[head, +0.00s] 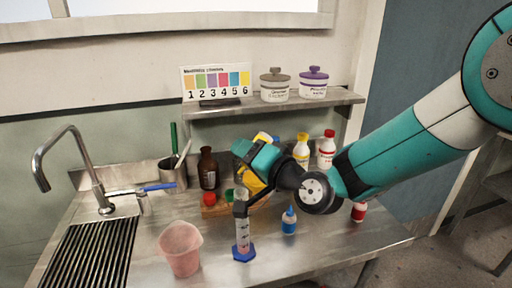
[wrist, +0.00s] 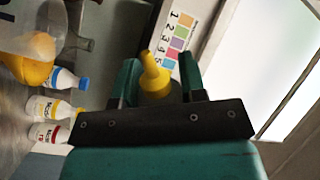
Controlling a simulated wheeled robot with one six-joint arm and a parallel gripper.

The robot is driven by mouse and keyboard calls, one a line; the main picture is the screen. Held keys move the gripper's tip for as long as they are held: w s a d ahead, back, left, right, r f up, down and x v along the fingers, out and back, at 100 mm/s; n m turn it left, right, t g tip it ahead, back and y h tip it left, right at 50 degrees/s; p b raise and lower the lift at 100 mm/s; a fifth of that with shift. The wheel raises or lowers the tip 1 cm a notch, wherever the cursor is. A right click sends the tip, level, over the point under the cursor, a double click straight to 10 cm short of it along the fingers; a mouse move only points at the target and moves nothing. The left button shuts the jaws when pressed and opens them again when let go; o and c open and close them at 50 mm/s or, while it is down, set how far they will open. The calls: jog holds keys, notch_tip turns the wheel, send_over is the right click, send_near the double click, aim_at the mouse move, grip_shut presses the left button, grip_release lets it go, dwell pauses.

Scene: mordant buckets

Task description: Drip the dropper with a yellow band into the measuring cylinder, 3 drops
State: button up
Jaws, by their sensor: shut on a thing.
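The measuring cylinder (head: 242,232) stands upright on the bench on a blue foot, with a little pinkish content low in it. My gripper (wrist: 158,76) is shut on the dropper, whose yellow part (wrist: 153,78) shows between the two teal fingers in the wrist view. The dropper's lower end and tip are hidden or too small to make out, so I cannot tell whether the tip is inside the cylinder. No drop is visible.
A pink cup (head: 181,250) stands left of the cylinder, a blue dropper bottle (head: 289,221) to its right. Behind are a brown bottle (head: 208,170), a red cap (head: 209,198) and white bottles (head: 327,150). The tap (head: 72,160) is left.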

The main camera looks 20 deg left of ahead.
notch_tip(320, 180, up, 2)
jog(key=m+p, duration=0.3)
jog(key=shift+r+m, duration=0.1)
jog(key=shift+m, duration=0.3)
jog(key=shift+m+p, duration=0.95)
jog(key=shift+m, duration=0.25)
notch_tip(320, 180, up, 2)
jog(key=m+p, duration=0.2)
jog(key=p, duration=0.1)
jog(key=shift+p, duration=0.3)
notch_tip(320, 180, up, 3)
jog(key=m+p, duration=0.5)
jog(key=p, duration=0.1)
jog(key=shift+m, duration=0.3)
jog(key=shift+m+p, duration=0.8)
jog(key=shift+p, duration=0.1)
jog(key=r+m+p, duration=0.1)
jog(key=m+p, duration=0.1)
jog(key=p, duration=0.1)
jog(key=shift+r+m+p, duration=0.3)
jog(key=shift+p, duration=0.05)
jog(key=shift+r+m+p, duration=0.25)
jog(key=shift+m+p, duration=0.55)
jog(key=shift+p, duration=0.05)
jog(key=shift+f+m, duration=0.1)
jog(key=shift+m, duration=0.8)
jog(key=m, duration=0.3)
jog(key=shift+r+b, duration=0.35)
